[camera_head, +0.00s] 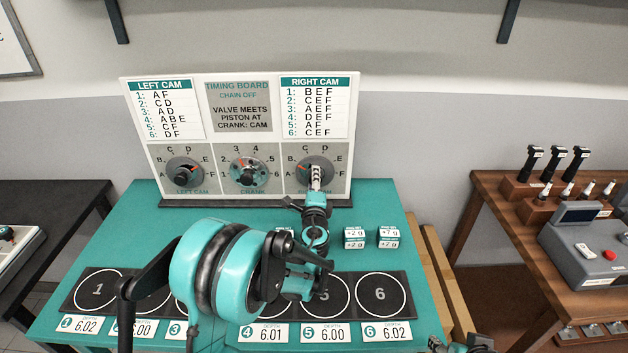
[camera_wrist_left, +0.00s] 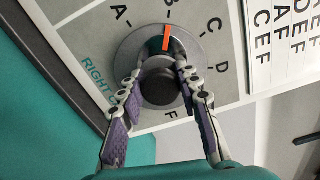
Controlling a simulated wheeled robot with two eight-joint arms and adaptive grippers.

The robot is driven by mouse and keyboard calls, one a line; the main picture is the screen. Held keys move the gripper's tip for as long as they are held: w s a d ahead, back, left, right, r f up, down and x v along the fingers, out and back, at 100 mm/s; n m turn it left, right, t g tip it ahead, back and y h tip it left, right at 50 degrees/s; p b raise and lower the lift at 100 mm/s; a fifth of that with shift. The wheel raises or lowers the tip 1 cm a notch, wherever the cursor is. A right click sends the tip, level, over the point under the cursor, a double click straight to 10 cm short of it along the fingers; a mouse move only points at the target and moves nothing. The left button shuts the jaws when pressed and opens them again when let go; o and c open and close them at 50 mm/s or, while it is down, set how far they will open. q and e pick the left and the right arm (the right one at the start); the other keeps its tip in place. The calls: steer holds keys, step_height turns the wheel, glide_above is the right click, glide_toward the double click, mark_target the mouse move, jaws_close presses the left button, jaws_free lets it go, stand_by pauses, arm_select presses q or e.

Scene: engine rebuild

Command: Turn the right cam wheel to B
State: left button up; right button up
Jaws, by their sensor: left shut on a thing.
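The right cam wheel (camera_head: 304,173) is a grey dial with a black knob, at the lower right of the upright timing board (camera_head: 238,118). In the left wrist view the wheel (camera_wrist_left: 132,52) shows its red mark (camera_wrist_left: 167,38) pointing at the letter B (camera_wrist_left: 169,4). My left gripper (camera_head: 316,178) reaches the wheel from the front. In the wrist view its fingers (camera_wrist_left: 158,84) are shut on the black knob (camera_wrist_left: 160,86), one on each side. Part of my right gripper (camera_head: 463,346) shows at the bottom edge; its fingers are not clear.
The left cam wheel (camera_head: 184,173) and crank wheel (camera_head: 248,172) sit left on the board. Small labelled boxes (camera_head: 388,237) stand on the teal table (camera_head: 137,222), right of my left arm. Numbered circles (camera_head: 380,294) line the front. A wooden bench (camera_head: 490,187) stands right.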

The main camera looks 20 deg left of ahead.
arm_select(q)
steer(key=o, duration=1.2)
steer(key=shift+c, duration=0.2)
steer(key=v, duration=1.2)
